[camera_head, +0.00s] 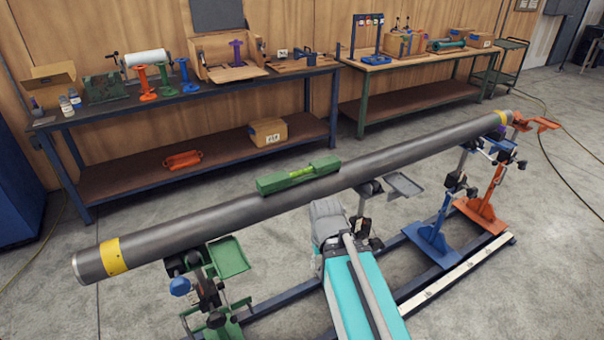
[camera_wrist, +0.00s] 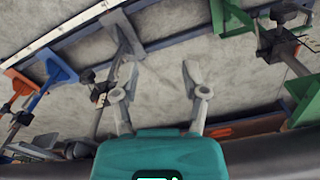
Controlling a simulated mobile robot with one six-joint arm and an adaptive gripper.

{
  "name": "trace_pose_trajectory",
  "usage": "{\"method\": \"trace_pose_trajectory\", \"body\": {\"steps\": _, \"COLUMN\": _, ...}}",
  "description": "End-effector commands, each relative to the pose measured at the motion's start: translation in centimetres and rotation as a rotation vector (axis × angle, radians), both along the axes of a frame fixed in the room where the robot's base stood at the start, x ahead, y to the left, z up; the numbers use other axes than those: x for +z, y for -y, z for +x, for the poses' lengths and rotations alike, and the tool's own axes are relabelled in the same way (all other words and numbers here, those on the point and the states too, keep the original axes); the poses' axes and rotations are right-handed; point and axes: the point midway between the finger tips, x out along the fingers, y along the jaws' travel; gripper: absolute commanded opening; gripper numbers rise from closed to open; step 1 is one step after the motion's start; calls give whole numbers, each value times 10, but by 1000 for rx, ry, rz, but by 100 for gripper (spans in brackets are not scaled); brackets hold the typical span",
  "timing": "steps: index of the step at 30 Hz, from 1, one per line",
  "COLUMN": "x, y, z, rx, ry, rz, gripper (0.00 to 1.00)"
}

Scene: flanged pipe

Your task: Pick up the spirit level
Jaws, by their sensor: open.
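The spirit level (camera_head: 298,176) is a green bar lying lengthwise on top of the long grey pipe (camera_head: 400,153), near its middle. I cannot make the level out in the wrist view. My gripper (camera_wrist: 161,72) is open and empty in the wrist view, its two grey fingers apart with floor showing between them. In the head view my teal and grey arm reaches up from the bottom toward the near side of the pipe, just below the level. My fingers cannot be made out there. The gripper is apart from the level.
The pipe has yellow bands near its ends and rests on stands, including a green one (camera_head: 230,258) at left, a blue one (camera_head: 436,237) and an orange one (camera_head: 487,208) at right. Behind is a workbench (camera_head: 225,95) with tools. Concrete floor lies between bench and pipe.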

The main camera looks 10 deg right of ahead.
Motion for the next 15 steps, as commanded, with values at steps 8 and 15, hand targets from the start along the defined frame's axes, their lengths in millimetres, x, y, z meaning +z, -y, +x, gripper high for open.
{"method": "trace_pose_trajectory", "body": {"steps": 8, "x": 3, "y": 0, "z": 3, "rx": -9, "ry": 0, "rz": 0, "gripper": 89}}
{"method": "trace_pose_trajectory", "body": {"steps": 15, "x": 25, "y": -3, "z": 27, "rx": -89, "ry": 0, "rz": 0, "gripper": 100}}
